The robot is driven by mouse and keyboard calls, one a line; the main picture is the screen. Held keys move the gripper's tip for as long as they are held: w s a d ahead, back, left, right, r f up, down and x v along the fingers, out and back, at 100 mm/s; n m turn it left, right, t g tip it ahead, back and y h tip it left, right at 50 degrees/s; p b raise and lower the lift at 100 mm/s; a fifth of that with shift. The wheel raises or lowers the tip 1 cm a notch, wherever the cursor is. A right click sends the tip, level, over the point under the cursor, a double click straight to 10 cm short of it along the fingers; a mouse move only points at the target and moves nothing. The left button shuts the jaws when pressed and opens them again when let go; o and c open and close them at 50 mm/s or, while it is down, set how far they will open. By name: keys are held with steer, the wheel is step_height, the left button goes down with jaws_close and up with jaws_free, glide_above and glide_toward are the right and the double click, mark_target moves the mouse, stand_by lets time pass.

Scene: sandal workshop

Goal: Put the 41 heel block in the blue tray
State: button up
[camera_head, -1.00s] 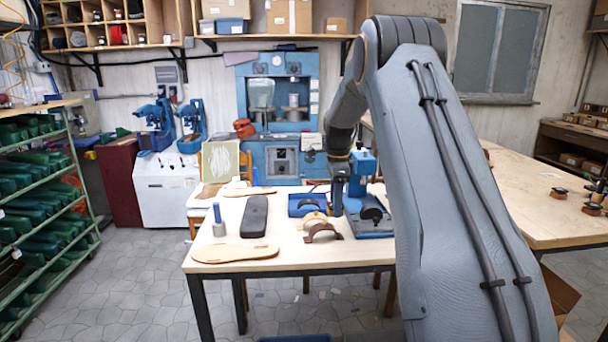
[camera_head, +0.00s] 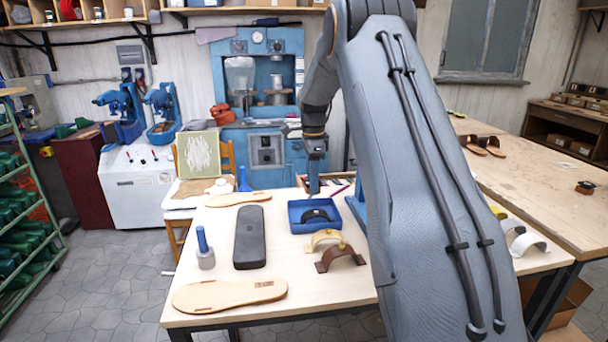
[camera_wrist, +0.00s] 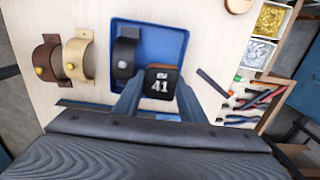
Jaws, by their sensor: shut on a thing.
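The 41 heel block (camera_wrist: 160,84) is dark with a white "41" on its top. It sits between the fingertips of my gripper (camera_wrist: 158,92) in the wrist view. The blue tray (camera_wrist: 172,38) lies on the table beneath, and the block overlaps its lower right part in that view; its height above the tray floor is unclear. A black arched strap (camera_wrist: 126,54) is in the tray, left of the block. In the head view my gripper (camera_head: 314,184) points down at the far side of the blue tray (camera_head: 298,228); the block cannot be made out there.
Tan (camera_head: 323,238) and brown (camera_head: 340,257) arched straps stand just in front of the tray. A tool box (camera_wrist: 262,105) is beside the tray.

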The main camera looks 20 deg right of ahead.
steer(key=shift+w+f, duration=0.1)
steer(key=shift+w, duration=0.1)
steer(key=shift+f+b, duration=1.7)
steer(key=shift+f, duration=2.1)
steer(key=shift+f, duration=0.3)
steer(key=o, duration=1.4)
steer(key=shift+o, duration=0.2)
steer(key=shift+r, duration=0.1)
steer(key=shift+o, duration=0.4)
steer(key=shift+r+p, duration=1.6)
steer(key=shift+r, duration=1.85)
steer(key=shift+s, duration=0.1)
